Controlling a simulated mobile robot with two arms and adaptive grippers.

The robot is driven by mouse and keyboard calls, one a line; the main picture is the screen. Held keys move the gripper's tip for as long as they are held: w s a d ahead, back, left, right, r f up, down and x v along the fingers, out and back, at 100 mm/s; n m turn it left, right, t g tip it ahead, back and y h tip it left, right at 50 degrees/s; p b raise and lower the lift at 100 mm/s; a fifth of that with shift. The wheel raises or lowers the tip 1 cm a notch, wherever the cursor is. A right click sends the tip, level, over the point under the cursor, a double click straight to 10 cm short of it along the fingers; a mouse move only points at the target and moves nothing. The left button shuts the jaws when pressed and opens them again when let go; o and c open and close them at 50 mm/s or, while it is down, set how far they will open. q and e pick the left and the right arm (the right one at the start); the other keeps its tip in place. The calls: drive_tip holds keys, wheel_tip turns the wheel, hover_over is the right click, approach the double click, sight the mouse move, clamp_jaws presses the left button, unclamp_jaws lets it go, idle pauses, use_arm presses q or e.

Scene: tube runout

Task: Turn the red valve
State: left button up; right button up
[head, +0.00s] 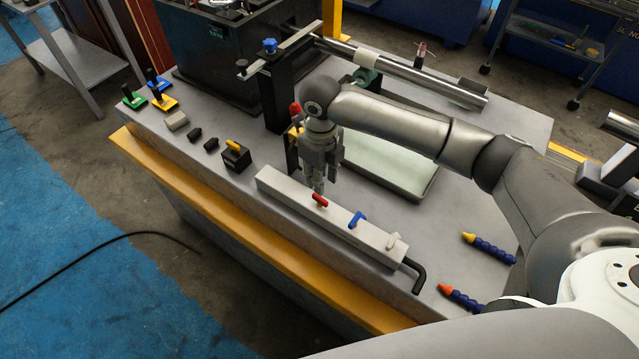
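The red valve (320,200) is a small red handle on top of a long light-grey manifold block (280,190). A blue valve (357,219) and a whitish valve (393,240) sit further right on the same block. My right gripper (318,190) points down just above and behind the red valve, with its fingertips very near the handle. Its fingers look close together, but I cannot tell whether they are open, shut or touching the valve. My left gripper is not in view.
A shallow tray (425,188) lies behind the manifold. Small black blocks (211,144) are at the left. Blue hoses with yellow and orange tips (488,247) are at the right.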

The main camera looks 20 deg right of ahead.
sight(320, 198)
wheel_tip(320, 198, down, 8)
drive_tip(key=b, duration=0.3)
drive_tip(key=shift+a+r+b, duration=0.1)
drive_tip(key=shift+r+b, duration=0.15)
drive_tip(key=shift+b, duration=0.1)
drive_tip(key=shift+r, duration=0.2)
drive_tip(key=shift+f, duration=0.15)
clamp_jaws()
